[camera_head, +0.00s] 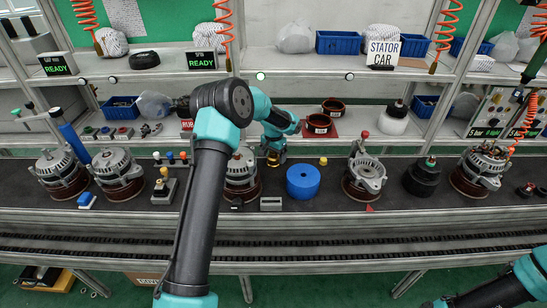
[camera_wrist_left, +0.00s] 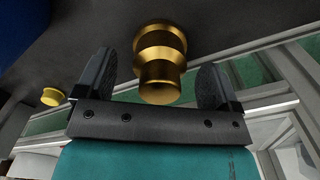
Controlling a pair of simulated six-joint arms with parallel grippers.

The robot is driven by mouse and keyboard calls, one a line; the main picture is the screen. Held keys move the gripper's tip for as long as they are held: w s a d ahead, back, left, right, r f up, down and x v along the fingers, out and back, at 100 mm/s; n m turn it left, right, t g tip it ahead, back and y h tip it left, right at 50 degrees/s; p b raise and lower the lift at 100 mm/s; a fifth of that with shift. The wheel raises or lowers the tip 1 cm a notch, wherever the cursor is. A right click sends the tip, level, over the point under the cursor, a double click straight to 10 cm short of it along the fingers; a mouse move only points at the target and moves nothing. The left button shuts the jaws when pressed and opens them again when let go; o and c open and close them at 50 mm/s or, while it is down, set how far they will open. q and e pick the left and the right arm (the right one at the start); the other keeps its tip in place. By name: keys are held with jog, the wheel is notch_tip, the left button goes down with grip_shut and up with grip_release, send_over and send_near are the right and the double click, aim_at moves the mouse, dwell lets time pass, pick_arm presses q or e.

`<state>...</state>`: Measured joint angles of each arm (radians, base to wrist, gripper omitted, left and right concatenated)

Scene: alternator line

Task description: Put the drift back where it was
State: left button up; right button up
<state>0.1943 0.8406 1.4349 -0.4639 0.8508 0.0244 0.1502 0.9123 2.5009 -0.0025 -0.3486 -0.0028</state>
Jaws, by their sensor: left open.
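The drift seems to be the stepped brass piece (camera_wrist_left: 160,62) in the left wrist view, with a wide round head and a narrower end. It also shows as a small gold patch (camera_head: 273,160) in the head view, beside the blue ring. My left gripper (camera_wrist_left: 152,78) is open, with one finger on each side of the brass piece. I cannot tell whether the fingers touch it. In the head view my left gripper (camera_head: 273,152) points down at the back of the dark bench, partly hiding the drift. My right gripper's jaws are out of view; only that arm shows at lower right.
A blue ring (camera_head: 303,182) stands just right of my left gripper. An alternator (camera_head: 242,175) stands left of it, partly behind my arm. A yellow-topped peg (camera_head: 323,161) is near. More alternators (camera_head: 365,175) line the bench (camera_head: 330,208). Shelves stand behind.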

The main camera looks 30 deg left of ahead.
pick_arm(q)
notch_tip(320, 180, up, 11)
jog(key=shift+r, duration=0.1)
dwell(0.3)
dwell(1.6)
